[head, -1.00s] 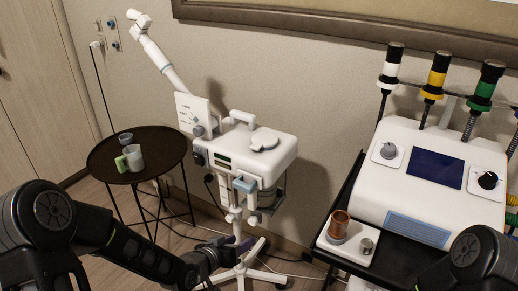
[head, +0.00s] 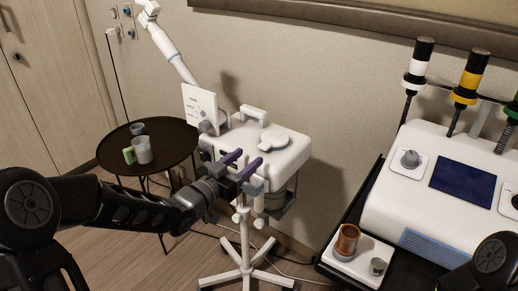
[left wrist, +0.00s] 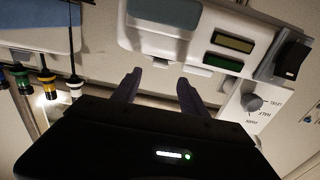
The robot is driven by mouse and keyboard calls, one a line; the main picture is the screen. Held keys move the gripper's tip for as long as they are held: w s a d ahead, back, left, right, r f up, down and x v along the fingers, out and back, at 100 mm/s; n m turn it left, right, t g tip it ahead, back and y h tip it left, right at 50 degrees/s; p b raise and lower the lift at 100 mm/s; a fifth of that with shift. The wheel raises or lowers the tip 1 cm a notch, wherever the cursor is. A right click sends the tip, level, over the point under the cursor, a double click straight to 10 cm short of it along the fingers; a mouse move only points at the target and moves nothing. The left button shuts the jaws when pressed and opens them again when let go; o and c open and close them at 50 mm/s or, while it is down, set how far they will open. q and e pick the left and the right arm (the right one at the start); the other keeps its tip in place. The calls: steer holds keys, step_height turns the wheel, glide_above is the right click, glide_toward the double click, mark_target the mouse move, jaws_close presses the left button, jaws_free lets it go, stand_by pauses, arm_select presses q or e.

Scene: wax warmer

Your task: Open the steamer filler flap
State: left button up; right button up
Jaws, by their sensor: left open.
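The white steamer (head: 282,156) stands on a wheeled stand in the middle of the head view. A pale, rounded flap with a tab (head: 272,138) lies closed on its top. My left gripper (head: 242,163) is in front of the steamer's body, with its two purple fingers apart and nothing between them. It hides part of the steamer's front. My right gripper is out of view.
A round dark table (head: 172,160) with a green-handled mug (head: 141,150) stands left of the steamer. A white machine (head: 440,185) and a tray with a copper cup (head: 347,241) are at the right. The steamer's slanted arm (head: 170,52) rises behind.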

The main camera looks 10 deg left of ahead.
mark_target(261, 148)
arm_select(q)
steer(key=x, duration=0.6)
steer(key=shift+w+p, duration=0.15)
steer(key=shift+p, duration=0.2)
jaws_close()
stand_by(1.1)
